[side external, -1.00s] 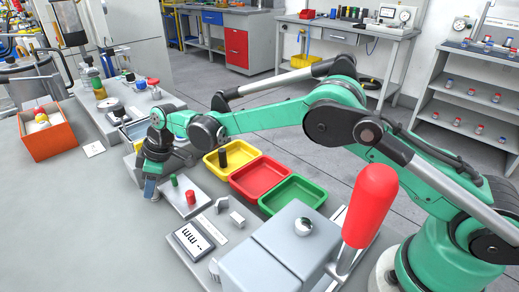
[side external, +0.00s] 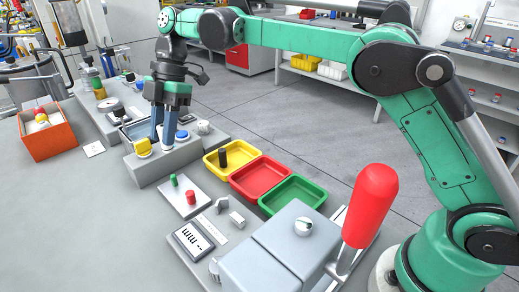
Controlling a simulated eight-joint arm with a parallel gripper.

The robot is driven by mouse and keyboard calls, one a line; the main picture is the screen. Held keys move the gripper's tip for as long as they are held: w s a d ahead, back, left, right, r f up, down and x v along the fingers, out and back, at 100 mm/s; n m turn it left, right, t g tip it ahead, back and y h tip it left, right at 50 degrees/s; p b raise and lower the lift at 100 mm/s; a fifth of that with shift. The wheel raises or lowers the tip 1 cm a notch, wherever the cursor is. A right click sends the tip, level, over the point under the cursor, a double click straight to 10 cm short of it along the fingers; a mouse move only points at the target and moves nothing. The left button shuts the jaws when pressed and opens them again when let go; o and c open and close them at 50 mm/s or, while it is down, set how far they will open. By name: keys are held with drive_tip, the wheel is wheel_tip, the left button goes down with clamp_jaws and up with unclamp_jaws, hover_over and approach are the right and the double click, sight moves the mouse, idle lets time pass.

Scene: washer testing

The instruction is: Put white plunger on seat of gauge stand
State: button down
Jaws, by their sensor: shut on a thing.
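My gripper (side external: 164,146) points straight down over a long grey block (side external: 165,166) at the left of centre. Its two blue-grey fingers are shut on the white plunger (side external: 168,149), of which only a small white part shows at the fingertips. The plunger is at the block's top; I cannot tell whether it touches it. A readout marked "mm" (side external: 192,239) lies at the front, with small grey brackets (side external: 237,220) beside it. I cannot clearly make out the gauge stand's seat.
A yellow knob (side external: 142,147) and a blue one (side external: 182,135) flank my fingers closely. A plate (side external: 183,205) bears green and red pegs. Yellow (side external: 211,169), red (side external: 242,187) and green (side external: 306,184) trays stand right. A red-handled lever (side external: 370,206) rises in front.

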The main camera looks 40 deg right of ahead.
drive_tip(key=s+d+r+n+g+h, duration=0.2)
drive_tip(key=s+r+n, duration=0.1)
drive_tip(key=s+n, duration=0.25)
drive_tip(key=s+d+r+n+g+h, duration=0.1)
drive_tip(key=s+d+r+n, duration=0.25)
drive_tip(key=n, duration=0.35)
drive_tip(key=shift+h, duration=0.3)
drive_tip(key=f, duration=1.3)
drive_tip(key=a+f, duration=0.1)
drive_tip(key=f, duration=0.5)
drive_tip(key=shift+f, duration=0.15)
drive_tip(key=shift+f, duration=0.1)
drive_tip(key=c, duration=0.7)
unclamp_jaws()
drive_tip(key=shift+o, duration=0.2)
